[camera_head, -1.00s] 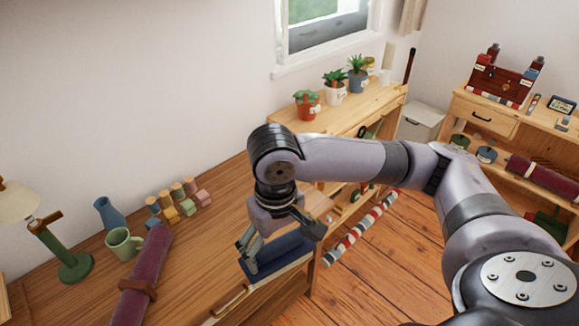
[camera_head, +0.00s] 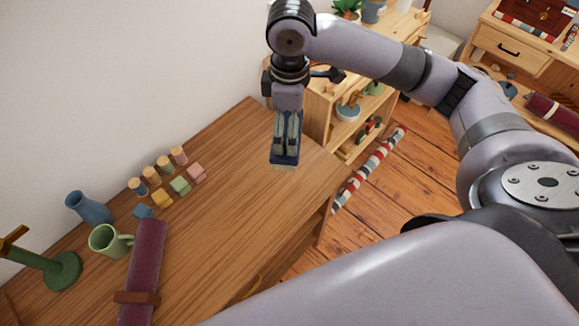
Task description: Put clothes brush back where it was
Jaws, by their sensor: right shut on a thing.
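The clothes brush (camera_head: 284,164), dark blue with a pale wooden edge, is in my right gripper (camera_head: 286,148). That gripper points down near the far right end of the wooden desk (camera_head: 235,200) and is shut on the brush. The fingers cover much of the brush, and its handle is not clearly visible. I cannot tell whether the brush touches the desk top. My left gripper is not in view.
A wooden shelf (camera_head: 322,112) adjoins the far end. The desk's middle is clear.

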